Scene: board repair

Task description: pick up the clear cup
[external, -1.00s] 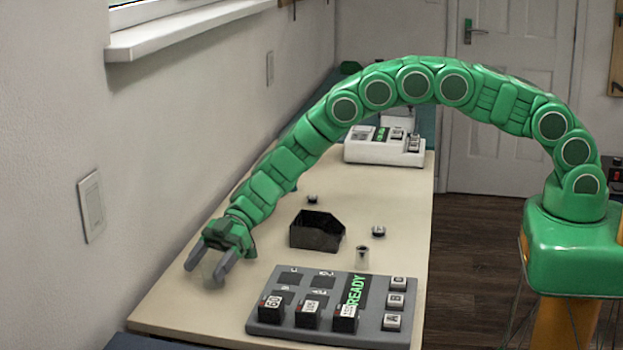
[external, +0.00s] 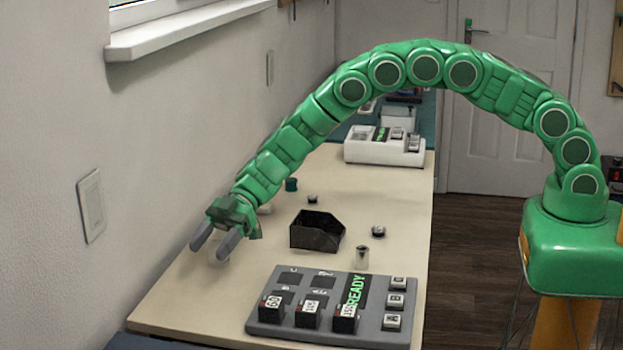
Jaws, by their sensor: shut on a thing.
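The fingertips appear to be above the tabletop.
A grey control panel (external: 372,316) with dark blocks and lettered keys lies at the front. A black open bin (external: 318,238), a small pale cylinder (external: 362,258) and a dark knob-like piece (external: 378,231) stand mid-table. A white device (external: 384,150) is further back.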

